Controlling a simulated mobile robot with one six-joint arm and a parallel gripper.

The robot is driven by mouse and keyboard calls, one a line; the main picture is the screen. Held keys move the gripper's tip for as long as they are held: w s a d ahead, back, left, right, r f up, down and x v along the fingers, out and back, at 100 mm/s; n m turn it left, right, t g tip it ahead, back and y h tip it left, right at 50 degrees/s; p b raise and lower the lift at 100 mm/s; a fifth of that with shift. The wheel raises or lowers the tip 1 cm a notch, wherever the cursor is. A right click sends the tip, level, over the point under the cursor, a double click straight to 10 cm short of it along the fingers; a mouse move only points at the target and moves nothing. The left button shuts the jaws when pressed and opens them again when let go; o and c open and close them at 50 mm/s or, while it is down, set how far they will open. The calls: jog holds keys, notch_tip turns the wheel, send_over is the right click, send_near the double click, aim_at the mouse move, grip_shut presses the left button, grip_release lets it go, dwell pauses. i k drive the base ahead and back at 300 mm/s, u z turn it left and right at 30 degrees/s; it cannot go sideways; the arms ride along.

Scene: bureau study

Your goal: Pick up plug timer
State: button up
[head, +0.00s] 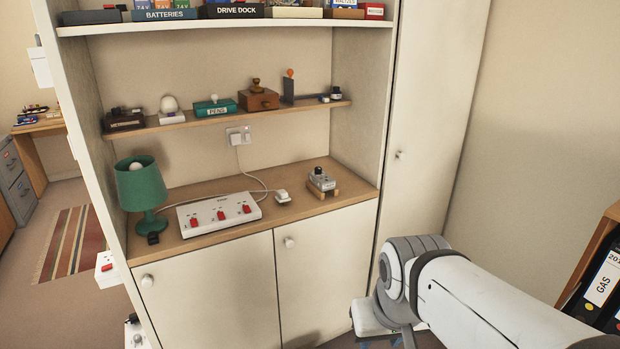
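No object in the head view carries a readable plug timer label. A small white plug-like block (283,196) lies on the wooden counter (215,243), just right of the power strip, and could be the plug timer, but I cannot tell for sure. A grey device with a dark knob (321,180) sits on a small wooden stand farther right. A small black object (153,238) lies at the counter's front left, by the lamp. My arm shows at the lower right, in front of the cabinet; my gripper's fingertips are not visible.
A white power strip (218,213) with red switches and a green lamp (141,184) stand on the counter. A white cord runs from the wall socket (238,135). A shelf (225,117) with small items hangs above. The tall cabinet door (436,130) is closed.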

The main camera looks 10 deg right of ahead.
aim_at(324, 181)
jog(key=u, duration=0.05)
jog(key=i, duration=1)
jog(key=z, duration=0.05)
